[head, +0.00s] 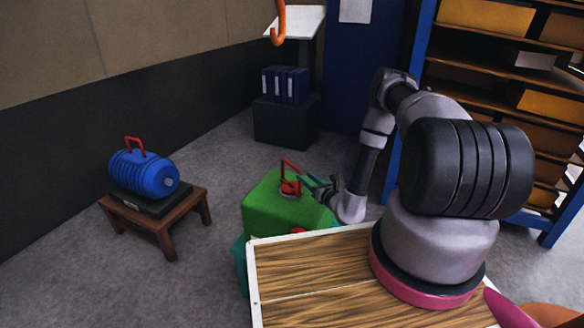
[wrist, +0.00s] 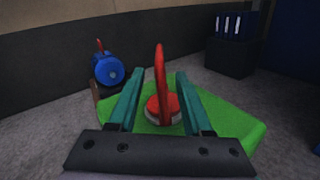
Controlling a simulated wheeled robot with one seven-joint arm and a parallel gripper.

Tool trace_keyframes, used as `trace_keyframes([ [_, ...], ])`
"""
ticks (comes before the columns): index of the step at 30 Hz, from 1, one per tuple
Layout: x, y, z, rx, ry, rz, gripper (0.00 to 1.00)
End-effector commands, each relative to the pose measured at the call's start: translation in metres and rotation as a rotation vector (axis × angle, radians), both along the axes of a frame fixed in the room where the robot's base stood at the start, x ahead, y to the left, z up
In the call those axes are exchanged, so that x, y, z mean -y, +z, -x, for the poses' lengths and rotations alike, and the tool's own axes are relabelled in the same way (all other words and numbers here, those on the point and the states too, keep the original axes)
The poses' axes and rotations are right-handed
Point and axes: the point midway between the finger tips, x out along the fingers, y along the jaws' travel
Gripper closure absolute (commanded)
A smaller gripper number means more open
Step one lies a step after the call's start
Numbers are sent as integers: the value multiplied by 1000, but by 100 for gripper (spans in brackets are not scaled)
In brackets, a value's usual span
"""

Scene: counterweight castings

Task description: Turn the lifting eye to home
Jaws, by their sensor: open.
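A red lifting eye (head: 291,178) stands on top of a green casting (head: 275,211) beyond the wooden board. In the wrist view the lifting eye (wrist: 161,85) is seen nearly edge-on, upright on a round red base with a pale ring, on the green top (wrist: 225,122). My gripper (head: 308,182) comes in from the right at the height of the eye. In the wrist view my gripper (wrist: 157,84) is open, with one teal finger on each side of the eye and gaps visible between. I cannot tell whether either finger touches it.
A blue motor (head: 146,175) with a red handle sits on a small wooden stool (head: 185,209) at left. A wood-topped surface (head: 320,270) is in front. An orange hook (head: 278,30) hangs above. Shelves (head: 510,75) stand behind my arm. Floor between stool and casting is clear.

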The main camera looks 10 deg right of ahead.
Motion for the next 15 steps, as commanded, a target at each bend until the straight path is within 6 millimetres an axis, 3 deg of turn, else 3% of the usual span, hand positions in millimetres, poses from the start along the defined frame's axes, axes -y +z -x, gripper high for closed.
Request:
trace_keyframes([
  [15, -35, 2, -81, 3, 5, 1, 50],
])
